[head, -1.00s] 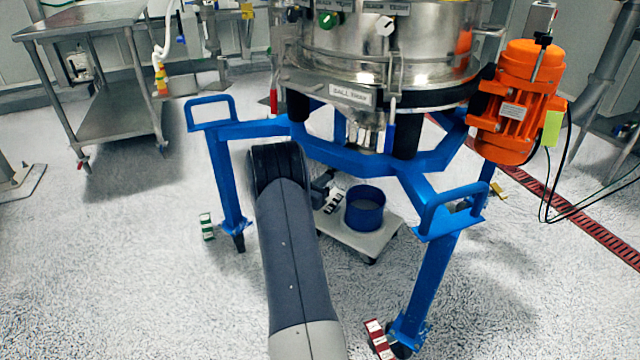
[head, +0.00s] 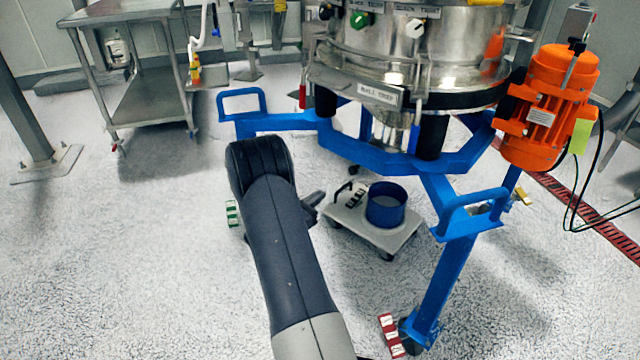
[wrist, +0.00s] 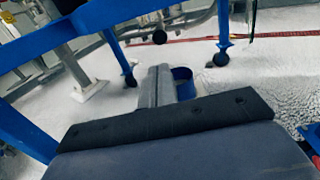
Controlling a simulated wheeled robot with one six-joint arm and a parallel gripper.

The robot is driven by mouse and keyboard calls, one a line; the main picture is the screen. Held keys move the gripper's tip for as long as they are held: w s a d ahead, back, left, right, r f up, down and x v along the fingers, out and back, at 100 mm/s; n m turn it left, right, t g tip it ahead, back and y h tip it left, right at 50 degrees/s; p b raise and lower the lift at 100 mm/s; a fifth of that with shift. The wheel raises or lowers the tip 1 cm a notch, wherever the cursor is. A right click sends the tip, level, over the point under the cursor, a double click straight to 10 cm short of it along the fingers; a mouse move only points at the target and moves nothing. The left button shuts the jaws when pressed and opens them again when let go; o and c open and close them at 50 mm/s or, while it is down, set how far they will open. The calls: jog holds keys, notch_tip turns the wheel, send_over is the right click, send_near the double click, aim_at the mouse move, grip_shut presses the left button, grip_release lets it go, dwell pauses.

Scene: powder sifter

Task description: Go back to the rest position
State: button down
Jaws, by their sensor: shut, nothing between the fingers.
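My gripper (head: 314,203) is partly hidden behind my arm in the head view, left of the low trolley. In the wrist view my gripper (wrist: 160,75) points forward with its fingers together, and nothing shows between them. A blue bucket (head: 386,214) stands upright on the grey trolley (head: 405,240), under the sifter's outlet, with a grey surface showing inside. The bucket also shows in the wrist view (wrist: 186,87), just right of the fingers and partly hidden by them. In the head view my gripper is apart from the bucket.
The steel sifter (head: 385,55) stands on a blue frame (head: 440,285) above the trolley. My arm hides much of its left leg. An orange motor (head: 545,105) is at the right. A steel table (head: 135,14) is at the back left. The floor at left is clear.

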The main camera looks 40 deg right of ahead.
aim_at(352, 171)
jog(key=shift+a, duration=0.2)
jog(key=shift+d, duration=0.1)
jog(key=d+b, duration=0.1)
jog(key=d, duration=0.7)
jog(key=d+b, duration=0.1)
jog(key=d, duration=0.4)
jog(key=shift+w+b, duration=0.3)
jog(key=shift+w+d+r, duration=0.1)
jog(key=shift+d, duration=0.4)
jog(key=shift+a, duration=0.1)
